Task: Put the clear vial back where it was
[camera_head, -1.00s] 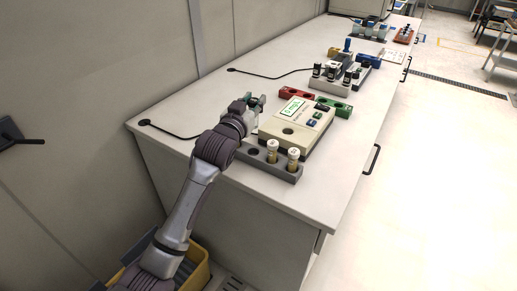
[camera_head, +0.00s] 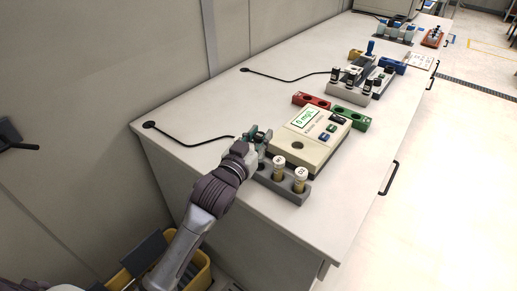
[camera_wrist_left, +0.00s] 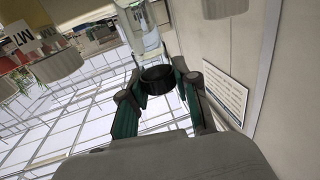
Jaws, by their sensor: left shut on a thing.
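My left gripper (camera_head: 260,142) is at the left end of the grey vial rack (camera_head: 292,194), beside the meter. In the left wrist view its fingers (camera_wrist_left: 158,88) are shut around the dark cap (camera_wrist_left: 157,77) of the clear vial. What looks like clear glass (camera_wrist_left: 147,38) shows beyond the cap. In the head view the gripper mostly hides the vial, and I cannot tell whether it is in the rack. My right gripper is out of view.
The beige meter (camera_head: 312,143), its display reading in mg/L, stands right behind the rack. A red block (camera_head: 306,99) and a green block (camera_head: 350,118) lie behind it. Farther back is a grey rack (camera_head: 350,92) of dark-capped vials. The bench's right front (camera_head: 345,205) is clear.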

